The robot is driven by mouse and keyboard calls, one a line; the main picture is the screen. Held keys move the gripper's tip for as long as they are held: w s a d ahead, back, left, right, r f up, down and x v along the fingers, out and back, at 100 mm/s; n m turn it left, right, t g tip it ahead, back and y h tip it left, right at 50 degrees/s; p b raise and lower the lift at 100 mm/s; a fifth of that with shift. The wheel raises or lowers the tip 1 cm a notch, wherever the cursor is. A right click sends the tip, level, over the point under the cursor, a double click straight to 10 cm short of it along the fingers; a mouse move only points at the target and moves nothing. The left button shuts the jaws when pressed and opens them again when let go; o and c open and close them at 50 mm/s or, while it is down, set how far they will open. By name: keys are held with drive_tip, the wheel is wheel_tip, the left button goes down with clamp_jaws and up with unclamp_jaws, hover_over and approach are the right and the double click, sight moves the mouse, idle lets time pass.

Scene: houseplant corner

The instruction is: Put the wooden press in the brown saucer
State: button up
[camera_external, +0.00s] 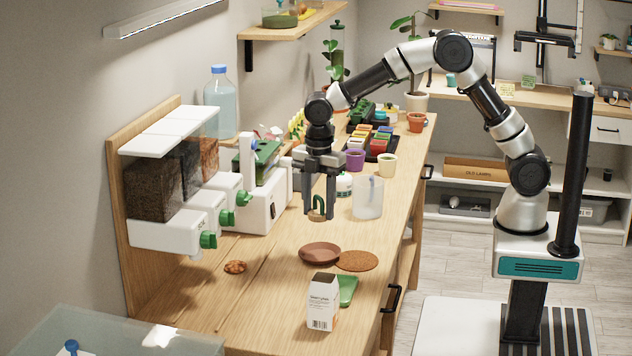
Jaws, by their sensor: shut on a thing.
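The wooden press (316,214) is a small wooden piece that looks to have a green arched handle. It is between the fingers of my gripper (319,212), which points down and is shut on it. Press and gripper appear to be above the wooden bench, behind the saucer. The fingers hide part of the press. The brown saucer (320,253) is a shallow round dish lying on the bench nearer the camera, apart from the press. It looks empty.
A round cork mat (357,261) lies beside the saucer on the right. A white carton (322,302) and a green item (347,290) stand in front. Dispensers (170,235) line the left. Bench left of the saucer is mostly free.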

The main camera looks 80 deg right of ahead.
hover_over(319, 256)
drive_tip(key=shift+n, duration=0.4)
wheel_tip(319, 256, down, 6)
drive_tip(key=shift+s+d+r+b, duration=0.1)
drive_tip(key=shift+r+b, duration=0.15)
drive_tip(key=shift+b, duration=0.05)
drive_tip(key=shift+f, duration=2.25)
drive_tip(key=shift+f, duration=0.1)
drive_tip(key=o, duration=0.8)
